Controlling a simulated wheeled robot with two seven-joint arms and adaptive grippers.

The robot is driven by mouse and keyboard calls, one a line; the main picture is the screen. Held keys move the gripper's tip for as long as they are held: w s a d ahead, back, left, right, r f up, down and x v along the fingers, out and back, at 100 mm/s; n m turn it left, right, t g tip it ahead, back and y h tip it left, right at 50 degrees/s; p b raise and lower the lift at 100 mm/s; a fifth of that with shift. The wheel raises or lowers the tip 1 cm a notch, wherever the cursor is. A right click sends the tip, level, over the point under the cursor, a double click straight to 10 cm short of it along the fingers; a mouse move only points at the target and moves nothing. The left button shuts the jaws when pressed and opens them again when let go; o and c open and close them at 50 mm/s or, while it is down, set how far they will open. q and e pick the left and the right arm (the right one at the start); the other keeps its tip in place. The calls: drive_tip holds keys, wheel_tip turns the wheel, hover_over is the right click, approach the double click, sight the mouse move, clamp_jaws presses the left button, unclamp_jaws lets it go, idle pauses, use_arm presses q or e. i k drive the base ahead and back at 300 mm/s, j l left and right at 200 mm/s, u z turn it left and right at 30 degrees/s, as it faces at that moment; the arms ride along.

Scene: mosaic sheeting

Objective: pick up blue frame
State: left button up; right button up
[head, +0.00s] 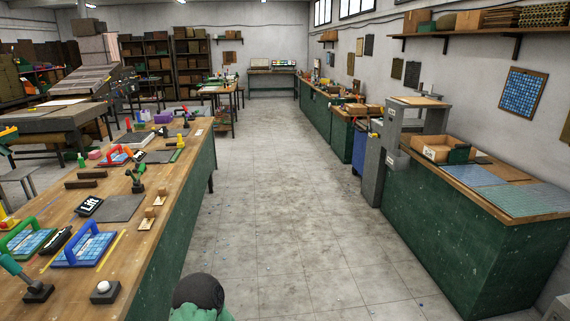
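The blue frame (75,264) lies on the left wooden-topped bench (150,232), near its front. It has a raised blue handle and surrounds a sheet of small blue tiles. A green frame (22,229) with a similar tile sheet lies to its left, partly cut by the picture edge. A red frame (117,150) lies farther back on the same bench. Neither of my grippers shows in the head view, and nothing is seen touching the blue frame.
A yellow strip (111,249) lies right of the blue frame, and a white-topped block (104,290) stands in front. A black "Lift" sign (89,205) and grey pad (122,208) lie behind. The floor aisle (270,210) is open; a green counter (470,235) stands right.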

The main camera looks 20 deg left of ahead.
sight(84, 248)
drive_tip(key=i+u, duration=0.2)
drive_tip(key=u, duration=0.25)
drive_tip(key=i+u, duration=0.25)
drive_tip(key=u, duration=0.2)
drive_tip(key=i+l+u, duration=0.1)
drive_tip(key=u, duration=0.35)
drive_tip(key=i+l+u, duration=0.2)
drive_tip(key=u, duration=0.2)
drive_tip(key=i+l+u, duration=0.25)
drive_tip(key=u, duration=0.2)
